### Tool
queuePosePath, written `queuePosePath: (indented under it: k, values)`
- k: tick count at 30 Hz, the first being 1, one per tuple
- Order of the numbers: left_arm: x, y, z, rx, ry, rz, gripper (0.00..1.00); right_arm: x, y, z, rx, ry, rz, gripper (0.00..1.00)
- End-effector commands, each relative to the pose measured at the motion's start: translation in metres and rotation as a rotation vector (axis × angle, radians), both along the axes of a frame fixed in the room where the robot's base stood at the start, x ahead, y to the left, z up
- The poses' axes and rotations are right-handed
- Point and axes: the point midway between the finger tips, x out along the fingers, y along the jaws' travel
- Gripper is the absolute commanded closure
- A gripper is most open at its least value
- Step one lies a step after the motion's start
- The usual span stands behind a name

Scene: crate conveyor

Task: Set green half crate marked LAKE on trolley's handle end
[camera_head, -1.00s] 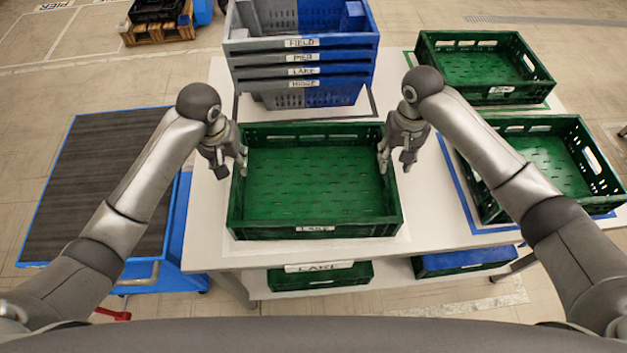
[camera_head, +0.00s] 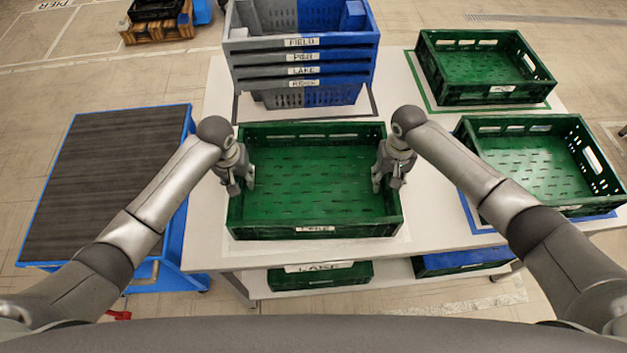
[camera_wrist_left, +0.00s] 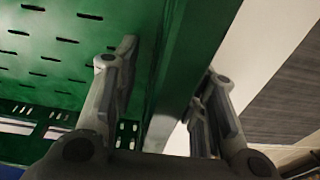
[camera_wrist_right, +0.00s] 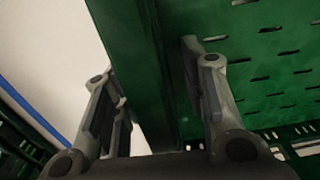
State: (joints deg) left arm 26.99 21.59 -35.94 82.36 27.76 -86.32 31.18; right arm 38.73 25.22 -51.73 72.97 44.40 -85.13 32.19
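A green half crate (camera_head: 315,222) stands empty and upright on the white table in front of me; its front label is too blurred to read surely. My left gripper (camera_head: 237,184) straddles its left wall, one finger inside and one outside. In the left wrist view the fingers (camera_wrist_left: 165,100) stand apart from the wall. My right gripper (camera_head: 387,181) straddles the right wall likewise; the right wrist view shows its fingers (camera_wrist_right: 160,100) spread. The blue trolley (camera_head: 110,180) with a dark ribbed deck is at the left, empty, its handle (camera_head: 152,272) at the near end.
Behind the crate is a stack of grey-blue crates (camera_head: 300,57) with labels. Two more green crates (camera_head: 500,92) (camera_head: 545,209) are at the right. Another green crate (camera_head: 320,278) sits on the lower shelf. The table edge (camera_head: 205,200) lies between crate and trolley.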

Motion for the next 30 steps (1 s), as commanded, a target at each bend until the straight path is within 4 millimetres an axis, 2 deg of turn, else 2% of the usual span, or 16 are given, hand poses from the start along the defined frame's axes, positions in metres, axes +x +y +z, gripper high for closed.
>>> queuePosePath:
  k: [1, 9, 30]
  values:
    - [-0.0001, -0.0001, 0.0000, 0.000, 0.000, 0.000, 0.65, 0.0000, 0.0002, 0.0001, 0.000, 0.000, 0.000, 0.65]
    - [0.0000, -0.0001, 0.0002, 0.000, 0.000, 0.000, 0.99, 0.0001, 0.0002, 0.0003, 0.000, 0.000, 0.000, 0.99]
    - [0.0008, 0.0003, 0.0074, 0.000, -0.002, 0.001, 1.00, 0.0009, -0.0001, 0.0075, 0.000, -0.002, -0.001, 1.00]
